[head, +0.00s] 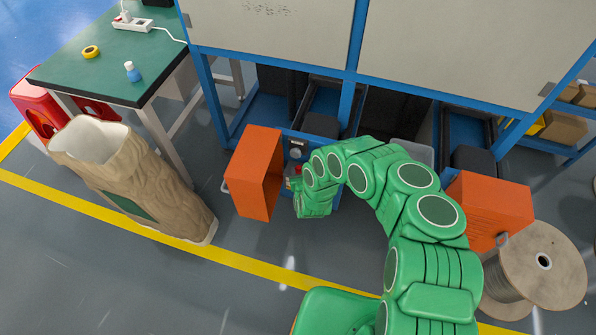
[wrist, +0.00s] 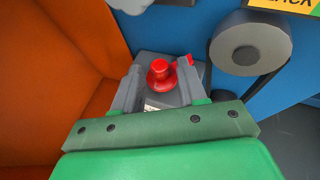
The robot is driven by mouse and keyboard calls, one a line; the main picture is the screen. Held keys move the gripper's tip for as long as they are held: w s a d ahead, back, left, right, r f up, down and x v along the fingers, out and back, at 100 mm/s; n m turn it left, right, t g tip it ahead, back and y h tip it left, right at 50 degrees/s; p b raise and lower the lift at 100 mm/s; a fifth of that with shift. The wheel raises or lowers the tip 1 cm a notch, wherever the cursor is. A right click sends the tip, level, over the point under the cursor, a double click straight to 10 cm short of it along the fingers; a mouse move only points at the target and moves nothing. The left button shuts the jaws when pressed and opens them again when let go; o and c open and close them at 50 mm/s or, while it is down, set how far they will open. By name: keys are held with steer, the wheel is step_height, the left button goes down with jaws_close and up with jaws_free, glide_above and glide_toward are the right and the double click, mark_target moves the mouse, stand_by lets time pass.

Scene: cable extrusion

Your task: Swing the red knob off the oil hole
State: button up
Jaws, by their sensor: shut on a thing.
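The red knob (wrist: 160,73) shows in the wrist view on top of a grey block, with a small red part at its right. The grey fingers of my gripper (wrist: 158,88) stand on either side of the knob and are shut on it. I cannot make out the oil hole; the knob and fingers may hide it. In the head view, my gripper (head: 297,184) is inside the machine's opening beside the orange door, and little of the knob can be told apart there.
The open orange door (head: 252,175) stands close on the left of my gripper. A grey round pulley (wrist: 250,45) with a dark belt is just right of the knob. A second orange door (head: 492,208) and a wooden cable spool (head: 560,262) are farther right.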

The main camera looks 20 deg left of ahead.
steer(key=shift+d, duration=0.2)
steer(key=o, duration=0.7)
steer(key=shift+a, duration=0.1)
steer(key=shift+s+r, duration=0.1)
steer(key=shift+s, duration=0.3)
steer(key=v, duration=0.7)
steer(key=shift+d, duration=0.2)
steer(key=shift+w, duration=0.1)
